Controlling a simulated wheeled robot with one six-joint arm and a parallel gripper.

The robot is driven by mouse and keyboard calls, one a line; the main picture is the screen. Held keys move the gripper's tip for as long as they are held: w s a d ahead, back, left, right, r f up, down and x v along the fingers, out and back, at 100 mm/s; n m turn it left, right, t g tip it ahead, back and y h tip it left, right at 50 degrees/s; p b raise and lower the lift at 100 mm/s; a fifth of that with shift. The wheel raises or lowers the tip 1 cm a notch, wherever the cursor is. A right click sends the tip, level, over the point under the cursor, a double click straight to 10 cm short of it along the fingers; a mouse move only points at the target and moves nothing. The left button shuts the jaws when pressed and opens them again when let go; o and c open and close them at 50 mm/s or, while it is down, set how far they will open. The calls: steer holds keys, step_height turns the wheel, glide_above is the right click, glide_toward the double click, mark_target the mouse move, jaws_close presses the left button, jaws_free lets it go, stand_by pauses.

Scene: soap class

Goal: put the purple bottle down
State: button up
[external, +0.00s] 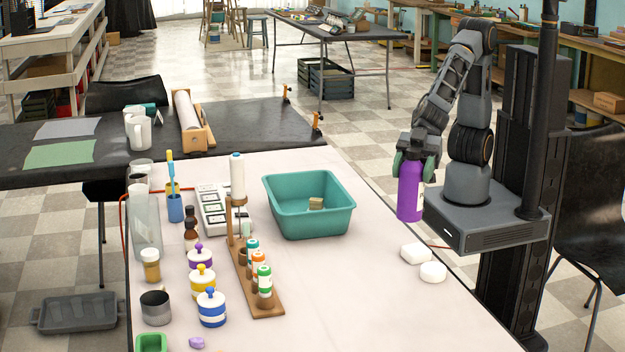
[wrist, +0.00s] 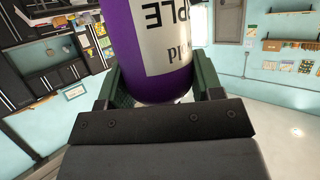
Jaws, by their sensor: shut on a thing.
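The purple bottle (external: 410,192) is held upright in my gripper (external: 416,160) at the right edge of the pale table (external: 350,290). The gripper's green fingers close around the bottle's upper part. Whether the bottle's base touches the table or hangs just above it, I cannot tell. In the wrist view the bottle (wrist: 120,55) fills the space between the two green fingers (wrist: 155,88), with a pale label carrying dark letters. The bottle's top is hidden by the gripper in the external view.
A teal basin (external: 308,228) with a small tan block stands left of the bottle. Two white soap pieces (external: 425,260) lie below it. A wooden rack (external: 262,290), several jars and a grey device (external: 212,212) fill the left side. The table's front middle is clear.

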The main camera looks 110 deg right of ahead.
steer(key=w+d+r+m+t+h, duration=0.2)
steer(key=w+d, duration=0.3)
steer(key=d, duration=0.6)
steer(key=s+d+n+g+y, duration=0.15)
steer(key=s+d, duration=0.25)
steer(key=d, duration=0.5)
steer(key=s+a+f+n+g+y, duration=0.2)
steer(key=s+a+f+n+g, duration=0.1)
steer(key=s, duration=0.3)
steer(key=w+a+f, duration=0.5)
steer(key=w+f, duration=0.7)
steer(key=w, duration=0.1)
steer(key=shift+f+p, duration=0.35)
steer(key=shift+p, duration=0.05)
